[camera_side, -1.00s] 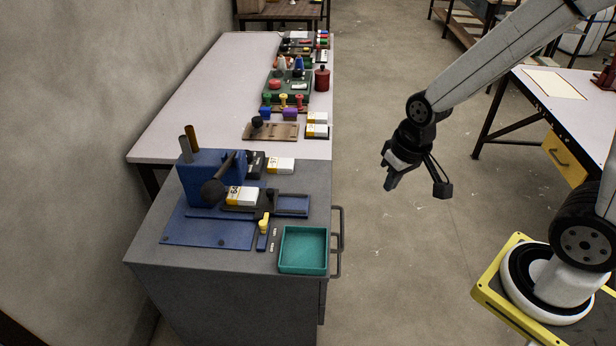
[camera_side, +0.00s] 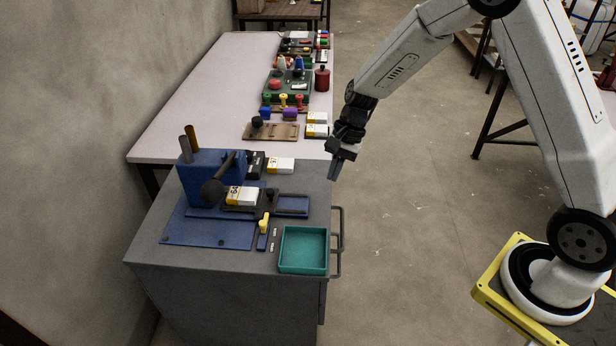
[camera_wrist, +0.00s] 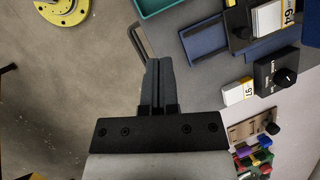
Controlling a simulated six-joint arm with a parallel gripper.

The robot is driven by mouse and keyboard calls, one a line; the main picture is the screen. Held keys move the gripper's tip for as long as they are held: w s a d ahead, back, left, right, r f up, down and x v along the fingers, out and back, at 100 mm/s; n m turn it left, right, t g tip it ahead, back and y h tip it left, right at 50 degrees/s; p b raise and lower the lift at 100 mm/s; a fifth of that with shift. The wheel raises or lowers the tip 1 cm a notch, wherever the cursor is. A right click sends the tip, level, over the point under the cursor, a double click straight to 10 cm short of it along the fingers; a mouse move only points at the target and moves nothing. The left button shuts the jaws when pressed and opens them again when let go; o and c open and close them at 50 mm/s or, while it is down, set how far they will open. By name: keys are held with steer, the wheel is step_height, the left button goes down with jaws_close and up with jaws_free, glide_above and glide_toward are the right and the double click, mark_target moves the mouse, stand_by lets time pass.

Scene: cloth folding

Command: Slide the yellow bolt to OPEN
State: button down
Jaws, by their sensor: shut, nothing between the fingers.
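The yellow bolt (camera_side: 264,222) stands on a small blue plate near the front of the grey cabinet top, left of the teal tray. In the side view my gripper (camera_side: 333,176) is at the cabinet's right edge, behind and to the right of the bolt and well apart from it. In the wrist view the fingers of my gripper (camera_wrist: 158,64) are together with nothing between them. The bolt is not visible in the wrist view. Any lettering beside the bolt is too small to read.
The teal tray (camera_side: 283,268) is right of the bolt, near a dark handle (camera_side: 338,243) on the cabinet's side. A blue fixture (camera_side: 198,180) with a dark ball-ended lever stands behind left. A pale table (camera_side: 190,112) with several parts lies beyond. Open floor is to the right.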

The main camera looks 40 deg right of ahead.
mark_target(266, 228)
steer(key=w+f+m+y, duration=0.4)
steer(key=w+f+m, duration=0.1)
steer(key=w, duration=0.3)
steer(key=shift+a+m, duration=0.35)
steer(key=shift+m, duration=0.15)
steer(key=shift+a+f, duration=0.1)
steer(key=shift+f, duration=0.05)
steer(key=x, duration=0.9)
steer(key=shift+a, duration=0.15)
steer(key=a, duration=0.3)
steer(key=shift+f, duration=0.2)
steer(key=shift+a, duration=0.65)
steer(key=shift+s+a, duration=1.15)
steer(key=shift+a, duration=0.1)
